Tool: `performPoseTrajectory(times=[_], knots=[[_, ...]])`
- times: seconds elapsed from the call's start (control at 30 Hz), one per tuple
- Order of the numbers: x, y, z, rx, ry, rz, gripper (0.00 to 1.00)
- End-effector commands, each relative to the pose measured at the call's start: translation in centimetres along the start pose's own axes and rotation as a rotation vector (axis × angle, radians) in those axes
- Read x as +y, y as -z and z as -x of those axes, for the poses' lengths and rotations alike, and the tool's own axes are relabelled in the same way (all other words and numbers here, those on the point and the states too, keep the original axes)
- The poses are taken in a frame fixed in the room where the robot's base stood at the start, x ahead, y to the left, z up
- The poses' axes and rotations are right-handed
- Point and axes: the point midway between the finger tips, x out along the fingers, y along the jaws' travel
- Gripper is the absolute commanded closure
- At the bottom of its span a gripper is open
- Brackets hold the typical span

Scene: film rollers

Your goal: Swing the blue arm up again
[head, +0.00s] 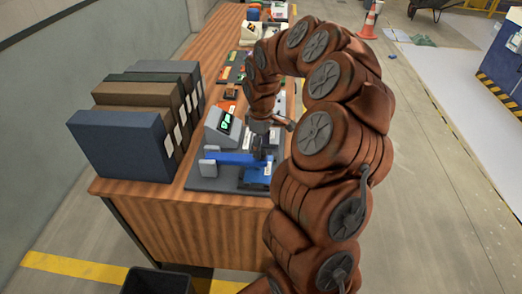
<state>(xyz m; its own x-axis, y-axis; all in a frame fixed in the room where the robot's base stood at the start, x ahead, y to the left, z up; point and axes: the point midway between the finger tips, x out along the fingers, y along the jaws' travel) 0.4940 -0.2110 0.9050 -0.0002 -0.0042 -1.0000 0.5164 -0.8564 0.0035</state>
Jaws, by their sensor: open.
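The blue arm (228,159) lies about level across a grey base plate (203,182) on the near part of the wooden table. Its left end is at a light grey upright piece (210,164). Its right end runs to a dark part beside a blue block (257,176). My gripper (259,150) is small in the head view, pointing down at the right end of the blue arm. It is open, with its fingers partly hidden. I cannot tell whether it touches the blue arm.
A grey device with a green-lit display (219,126) stands just behind the blue arm. A row of binders (122,146) stands along the left side of the table. Several small items and an orange cone (370,20) are farther back. A black bin (157,281) stands on the floor in front.

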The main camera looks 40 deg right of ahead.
Motion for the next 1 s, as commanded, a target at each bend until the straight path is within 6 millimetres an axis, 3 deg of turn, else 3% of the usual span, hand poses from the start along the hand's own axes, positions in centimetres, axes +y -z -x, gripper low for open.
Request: performPoseTrajectory(times=[0.23, 0.53, 1.0], knots=[[0.0, 0.0, -2.7, 0.0, 0.0, -0.001, 0.39], [0.1, 0.1, -3.1, 0.003, -0.002, -0.001, 0.4], [0.0, 0.1, -3.0, 0.002, -0.002, 0.0, 0.89]])
